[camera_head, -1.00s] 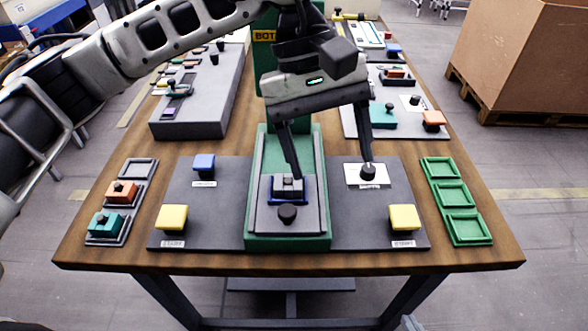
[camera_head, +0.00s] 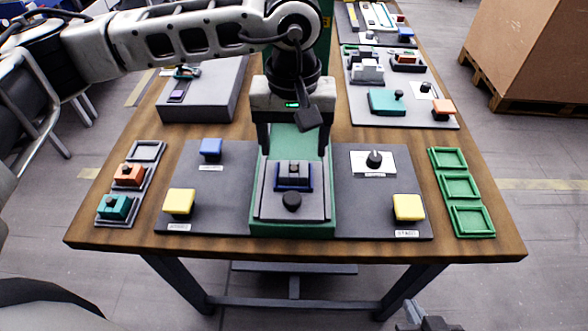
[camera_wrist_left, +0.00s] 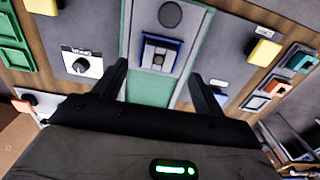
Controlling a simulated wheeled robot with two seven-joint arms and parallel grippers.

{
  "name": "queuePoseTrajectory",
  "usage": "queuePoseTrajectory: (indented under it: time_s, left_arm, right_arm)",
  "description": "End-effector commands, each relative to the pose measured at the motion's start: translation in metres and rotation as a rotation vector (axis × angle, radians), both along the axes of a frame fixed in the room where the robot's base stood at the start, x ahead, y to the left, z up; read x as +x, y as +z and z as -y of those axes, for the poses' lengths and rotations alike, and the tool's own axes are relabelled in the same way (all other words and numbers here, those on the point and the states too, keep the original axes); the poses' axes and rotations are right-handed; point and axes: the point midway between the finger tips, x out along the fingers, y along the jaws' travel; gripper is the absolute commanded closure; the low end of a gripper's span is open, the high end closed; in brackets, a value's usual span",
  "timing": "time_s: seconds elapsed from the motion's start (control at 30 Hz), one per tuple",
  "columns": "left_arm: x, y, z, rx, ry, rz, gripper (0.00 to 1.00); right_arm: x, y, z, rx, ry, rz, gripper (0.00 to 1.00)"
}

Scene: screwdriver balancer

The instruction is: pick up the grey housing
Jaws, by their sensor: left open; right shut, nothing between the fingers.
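The grey housing (camera_head: 293,170), with a small knob on top, sits in a blue nest (camera_head: 294,187) on the green-edged centre station. It also shows in the left wrist view (camera_wrist_left: 159,54). My left gripper (camera_head: 293,154) is open and empty, pointing down with its fingers to either side of the station, above and slightly behind the housing. In the left wrist view the left fingers (camera_wrist_left: 158,73) are spread apart, with the housing just beyond them, between their lines. My right gripper (camera_head: 420,312) shows only partly at the bottom edge, shut, away from the table.
A round dark button (camera_head: 292,201) lies in front of the nest. Yellow buttons (camera_head: 180,202) (camera_head: 408,207) flank the station. Trays at left hold an orange (camera_head: 129,174) and a teal housing (camera_head: 115,207); green trays (camera_head: 459,187) at right are empty. A black knob (camera_head: 374,159) stands at right.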

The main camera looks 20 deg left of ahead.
Motion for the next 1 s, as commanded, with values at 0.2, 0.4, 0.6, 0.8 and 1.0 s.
queuePoseTrajectory:
  time_s: [0.2, 0.4, 0.6, 0.8, 1.0]
  left_arm:
    - [0.005, -0.030, -0.001, 0.003, 0.001, -0.005, 0.29]
    - [0.006, -0.048, -0.001, 0.001, 0.000, -0.001, 0.29]
    - [0.006, -0.049, -0.001, 0.001, 0.000, -0.001, 0.29]
    - [0.006, -0.049, -0.001, 0.001, 0.000, -0.001, 0.79]
    - [0.006, -0.049, -0.001, 0.001, 0.000, 0.000, 0.82]
  right_arm:
    - [0.003, 0.009, 0.002, -0.007, -0.004, 0.001, 1.00]
    - [0.004, 0.009, 0.002, -0.002, -0.012, 0.002, 1.00]
    - [0.004, 0.009, 0.001, -0.001, -0.014, 0.003, 1.00]
    - [0.004, 0.008, 0.002, 0.000, -0.014, 0.002, 1.00]
    - [0.002, 0.008, 0.002, -0.001, -0.013, -0.001, 1.00]
